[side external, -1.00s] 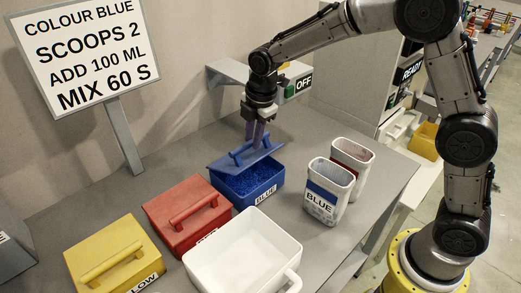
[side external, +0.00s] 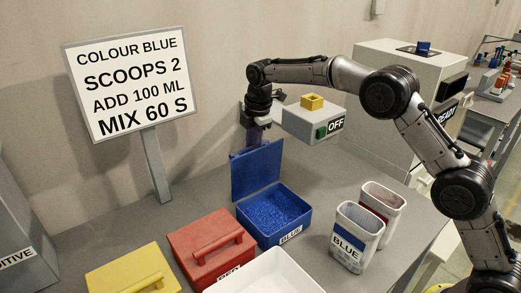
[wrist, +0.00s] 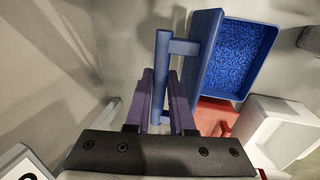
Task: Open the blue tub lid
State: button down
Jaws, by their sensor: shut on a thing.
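The blue tub (side external: 262,238) stands on the grey table, full of blue granules, which also show in the wrist view (wrist: 240,55). Its blue lid (side external: 257,172) stands raised, close to upright, along the tub's back edge, leaving the top uncovered. My gripper (side external: 254,138) is behind the lid's upper part, and the lid partly hides its fingers. In the wrist view my gripper's two purple fingers (wrist: 163,98) are on either side of the lid's blue bar handle (wrist: 161,70), shut on it.
A red lidded tub (side external: 210,255) and a yellow one (side external: 130,272) stand to the left. A white container (side external: 265,275) is in front. Two white cups, one labelled BLUE (side external: 352,240), stand right. A grey box marked OFF (side external: 312,122) and a sign (side external: 133,85) are behind.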

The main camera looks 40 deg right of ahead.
jog(key=w, duration=0.3)
jog(key=shift+w+d+f, duration=0.1)
jog(key=shift+w+f, duration=0.1)
jog(key=shift+f, duration=0.15)
jog(key=shift+w+r, duration=0.1)
jog(key=c, duration=1.1)
grip_release()
jog(key=shift+r, duration=0.15)
jog(key=s+r, duration=0.1)
jog(key=r, duration=0.3)
jog(key=s+r, duration=0.1)
jog(key=r, duration=0.3)
jog(key=s+r, duration=0.1)
jog(key=r, duration=0.4)
